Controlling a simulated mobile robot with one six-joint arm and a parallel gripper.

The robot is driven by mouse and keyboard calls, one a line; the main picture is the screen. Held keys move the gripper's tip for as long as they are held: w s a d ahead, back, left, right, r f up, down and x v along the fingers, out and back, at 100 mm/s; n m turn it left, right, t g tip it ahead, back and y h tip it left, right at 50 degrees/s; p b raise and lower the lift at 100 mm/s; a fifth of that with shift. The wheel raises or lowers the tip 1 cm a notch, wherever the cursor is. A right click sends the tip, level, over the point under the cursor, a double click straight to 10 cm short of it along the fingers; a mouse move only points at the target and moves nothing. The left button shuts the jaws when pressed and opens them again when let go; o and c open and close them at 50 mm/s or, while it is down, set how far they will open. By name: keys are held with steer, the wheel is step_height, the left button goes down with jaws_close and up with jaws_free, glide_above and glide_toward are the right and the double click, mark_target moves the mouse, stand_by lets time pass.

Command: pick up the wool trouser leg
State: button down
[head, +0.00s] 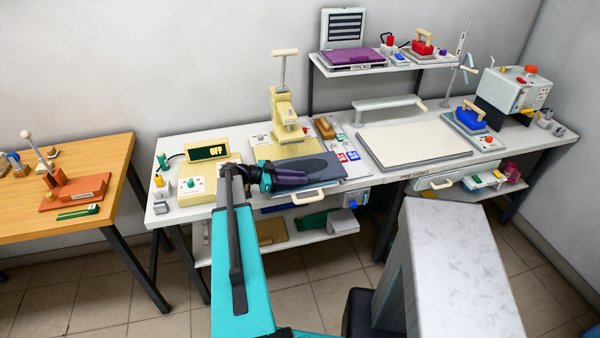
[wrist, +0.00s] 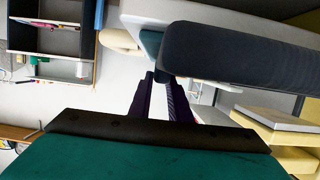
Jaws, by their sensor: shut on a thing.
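The wool trouser leg (head: 322,163) is a dark slate-grey flat piece over the pale press table, in front of the cream press. In the wrist view it is a thick dark band (wrist: 240,58) with a rounded edge, across the upper right. My gripper (head: 305,178) has purple fingers and reaches in from the left along the leg's front edge. In the wrist view the fingers (wrist: 160,76) are close together at the leg's left end, shut on it. The exact contact is partly hidden by the leg. I cannot tell whether the leg is clear of the surface beneath.
The cream press (head: 284,115) stands right behind the leg. A control box marked OFF (head: 208,153) is to the left. A pale handle (head: 313,194) juts out at the front. A cream ironing board (head: 415,140) lies to the right, and a shelf (head: 380,66) is above.

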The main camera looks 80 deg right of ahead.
steer(key=shift+r, duration=0.2)
steer(key=shift+r+b, duration=1.1)
steer(key=shift+r, duration=0.15)
steer(key=shift+a+r, duration=0.25)
steer(key=s+a+r, duration=0.1)
steer(key=s+a, duration=0.2)
steer(key=a, duration=1.2)
steer(key=shift+r, duration=0.4)
steer(key=shift+a+f, duration=0.1)
steer(key=shift+w, duration=0.1)
